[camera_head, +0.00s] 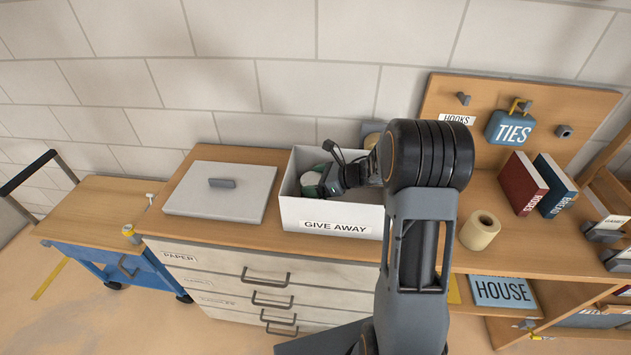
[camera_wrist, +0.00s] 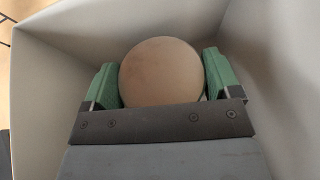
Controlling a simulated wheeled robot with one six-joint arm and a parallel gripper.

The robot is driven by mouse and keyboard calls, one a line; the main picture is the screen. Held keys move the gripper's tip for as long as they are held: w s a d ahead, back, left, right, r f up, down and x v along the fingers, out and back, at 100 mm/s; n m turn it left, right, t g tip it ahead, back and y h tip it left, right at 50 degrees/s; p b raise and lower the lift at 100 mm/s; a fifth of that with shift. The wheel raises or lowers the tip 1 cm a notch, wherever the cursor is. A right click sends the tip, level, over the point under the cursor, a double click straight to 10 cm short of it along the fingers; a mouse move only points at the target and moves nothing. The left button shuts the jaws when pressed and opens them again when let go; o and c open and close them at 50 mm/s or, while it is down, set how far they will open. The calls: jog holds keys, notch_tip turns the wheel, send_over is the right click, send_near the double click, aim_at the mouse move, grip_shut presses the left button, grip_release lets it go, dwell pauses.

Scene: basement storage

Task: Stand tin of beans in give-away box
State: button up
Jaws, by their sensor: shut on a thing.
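The white give-away box (camera_head: 298,212) stands on the wooden worktop with its labelled front showing. My gripper (camera_head: 314,186) reaches down into it from the right. In the wrist view its green finger pads (camera_wrist: 160,82) are shut on a round thing with a plain tan end (camera_wrist: 160,66), taken to be the tin of beans. Its pale top shows in the head view (camera_head: 311,178), in the left part of the box. The box walls (camera_wrist: 82,50) surround it in the wrist view. The tin's lower part and the box floor under it are hidden, so contact cannot be told.
A flat pale lid (camera_head: 225,202) with a grey handle lies left of the box. A blue trolley (camera_head: 95,258) is at far left.

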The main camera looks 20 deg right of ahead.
jog(key=o, duration=1.1)
